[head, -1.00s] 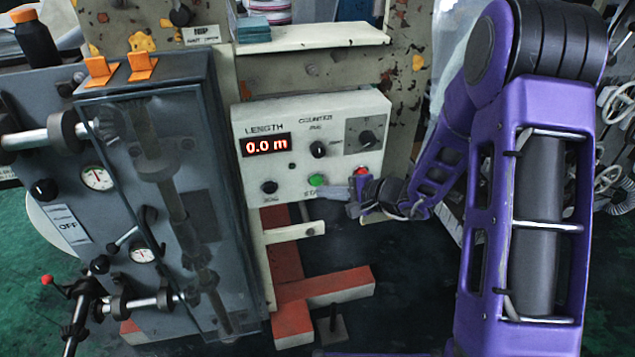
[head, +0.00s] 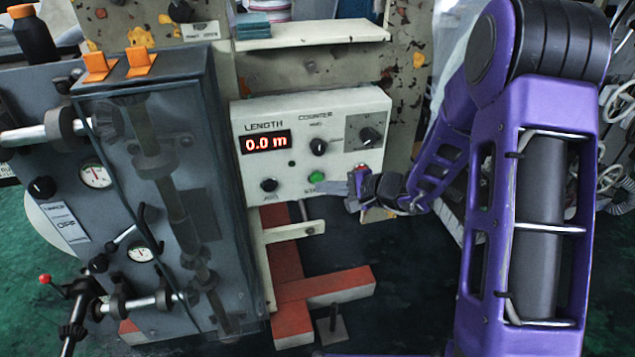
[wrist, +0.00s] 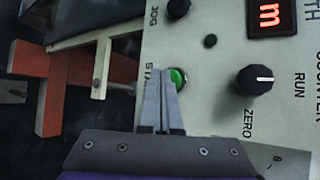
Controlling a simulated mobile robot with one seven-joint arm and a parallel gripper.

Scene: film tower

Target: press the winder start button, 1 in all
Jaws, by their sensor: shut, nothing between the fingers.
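The green start button (head: 316,177) is on the lower part of the cream counter panel (head: 296,158), whose display reads 0.0 m. It also shows in the wrist view (wrist: 177,77), partly covered by my fingers. My gripper (head: 322,187) is shut and empty, its fingertips just below and right of the button in the head view. In the wrist view the closed fingertips (wrist: 164,74) overlap the button's left edge. I cannot tell whether they touch it. The red button on the panel's right is mostly hidden behind my gripper.
A black jog button (head: 269,185) and dark knobs (head: 318,146) share the panel. A grey cabinet (head: 200,90) with a clear cover stands to the left. A red-orange base frame (head: 325,288) lies below. Dark floor is open at lower right of the panel.

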